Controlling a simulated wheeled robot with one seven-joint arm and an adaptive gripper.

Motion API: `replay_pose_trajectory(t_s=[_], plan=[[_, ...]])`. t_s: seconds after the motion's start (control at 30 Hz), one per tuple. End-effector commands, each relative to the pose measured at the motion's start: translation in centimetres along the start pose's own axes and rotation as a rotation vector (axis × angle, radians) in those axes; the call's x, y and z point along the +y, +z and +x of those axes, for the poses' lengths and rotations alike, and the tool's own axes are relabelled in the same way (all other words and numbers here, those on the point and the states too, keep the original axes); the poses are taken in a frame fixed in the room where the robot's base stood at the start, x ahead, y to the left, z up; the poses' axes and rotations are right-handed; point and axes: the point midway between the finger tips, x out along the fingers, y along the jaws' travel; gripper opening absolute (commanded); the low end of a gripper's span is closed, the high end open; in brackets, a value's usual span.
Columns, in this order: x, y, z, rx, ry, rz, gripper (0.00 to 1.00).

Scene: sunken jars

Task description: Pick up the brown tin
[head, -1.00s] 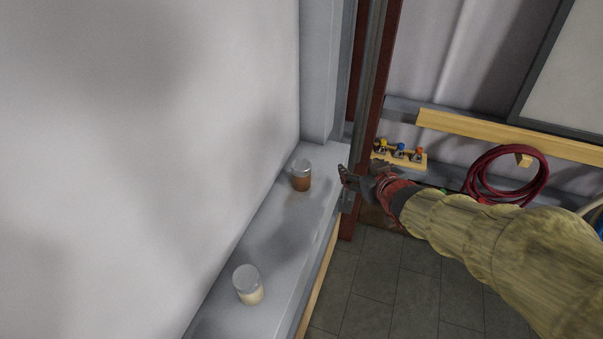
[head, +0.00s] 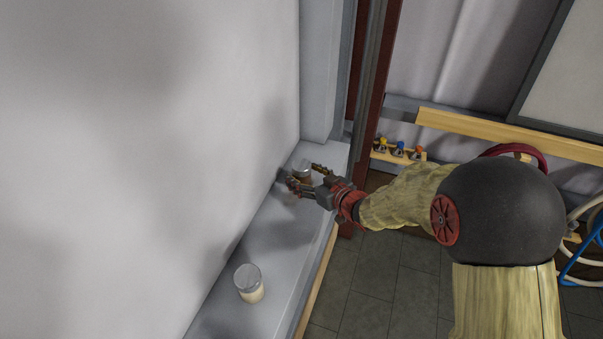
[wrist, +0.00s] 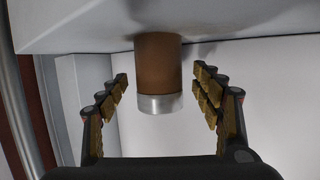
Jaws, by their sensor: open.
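The brown tin (head: 303,170) stands on the grey ledge (head: 266,229) near its far end, close to the white wall, and is partly hidden by my gripper in the head view. In the wrist view the brown tin (wrist: 158,66) shows a brown body and a silver lid, and appears upside down. My gripper (head: 303,179) is open at the tin. In the wrist view its fingers (wrist: 160,84) lie on either side of the tin with a gap on each side. I see no finger touching it.
A jar with pale contents and a grey lid (head: 248,283) stands nearer on the same ledge. A grey post (head: 322,70) rises at the ledge's far end. The ledge between the two containers is clear. A wooden rack with several small coloured items (head: 400,153) is to the right.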

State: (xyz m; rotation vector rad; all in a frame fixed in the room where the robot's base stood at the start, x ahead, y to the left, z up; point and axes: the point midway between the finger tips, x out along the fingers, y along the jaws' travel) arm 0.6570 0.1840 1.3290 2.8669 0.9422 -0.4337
Motion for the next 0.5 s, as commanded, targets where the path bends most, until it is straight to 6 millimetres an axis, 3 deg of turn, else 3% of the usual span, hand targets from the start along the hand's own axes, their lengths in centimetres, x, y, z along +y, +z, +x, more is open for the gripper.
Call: replay_pose_trajectory(t_s=[0.17, 0.4, 0.5], plan=[[0.07, -0.01, 1.47, 0.000, 0.001, 0.000, 0.66], [0.09, 0.03, 1.58, 0.000, 0.002, 0.000, 0.66], [0.09, 0.03, 1.57, 0.000, 0.002, 0.000, 0.60]])
